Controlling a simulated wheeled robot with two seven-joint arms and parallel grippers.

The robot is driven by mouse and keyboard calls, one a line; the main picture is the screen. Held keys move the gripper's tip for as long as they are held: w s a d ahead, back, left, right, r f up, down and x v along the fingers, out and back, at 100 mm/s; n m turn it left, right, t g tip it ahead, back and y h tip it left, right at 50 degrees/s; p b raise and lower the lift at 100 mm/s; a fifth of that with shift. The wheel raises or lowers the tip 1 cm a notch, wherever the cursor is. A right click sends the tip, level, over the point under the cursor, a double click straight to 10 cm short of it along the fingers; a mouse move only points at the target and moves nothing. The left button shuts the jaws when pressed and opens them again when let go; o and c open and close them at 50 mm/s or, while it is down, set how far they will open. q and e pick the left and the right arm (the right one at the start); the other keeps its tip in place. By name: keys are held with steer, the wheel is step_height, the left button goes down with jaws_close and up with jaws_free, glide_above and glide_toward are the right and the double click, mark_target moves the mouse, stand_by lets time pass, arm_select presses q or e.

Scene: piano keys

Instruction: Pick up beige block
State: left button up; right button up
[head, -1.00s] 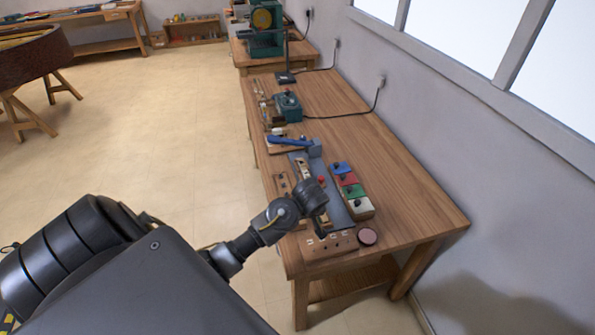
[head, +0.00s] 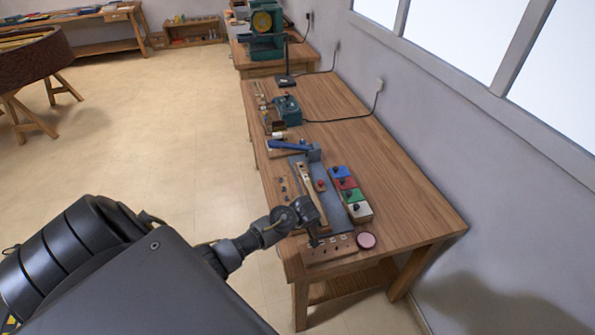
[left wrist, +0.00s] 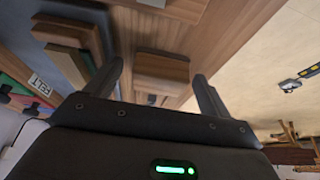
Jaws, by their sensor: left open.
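In the head view, a beige-topped block (head: 359,211) stands at the near end of a row of coloured blocks on the workbench. My left gripper (head: 314,243) is to the left of and nearer than that block, pointing down by a wooden strip with holes (head: 332,252). In the left wrist view, my left gripper (left wrist: 157,80) is open with its fingers apart. A plain wooden block (left wrist: 161,68) shows in the gap between them, apparently not gripped. I cannot tell whether it is the beige block. My right gripper is out of view.
Blue (head: 338,172), red (head: 346,184) and green (head: 353,196) blocks line the row. A pink round pad (head: 366,241) lies near the front edge. A blue-handled tool (head: 290,146) and a teal device (head: 287,108) stand farther back. The bench's right side is clear.

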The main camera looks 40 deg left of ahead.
arm_select(q)
steer(key=c, duration=1.1)
steer(key=shift+r, duration=0.15)
steer(key=shift+r, duration=0.2)
step_height(320, 180, up, 2)
steer(key=shift+d+r, duration=0.1)
steer(key=shift+r, duration=0.05)
steer(key=s+d+r+b, duration=0.1)
steer(key=s+r, duration=0.2)
steer(key=s, duration=0.1)
steer(key=s+d+r+b, duration=0.1)
steer(key=s+r, duration=0.2)
steer(key=s, duration=0.2)
steer(key=s+d+r+b, duration=0.1)
steer(key=s+r, duration=0.3)
steer(key=shift+s+d, duration=0.2)
steer(key=shift+s, duration=0.15)
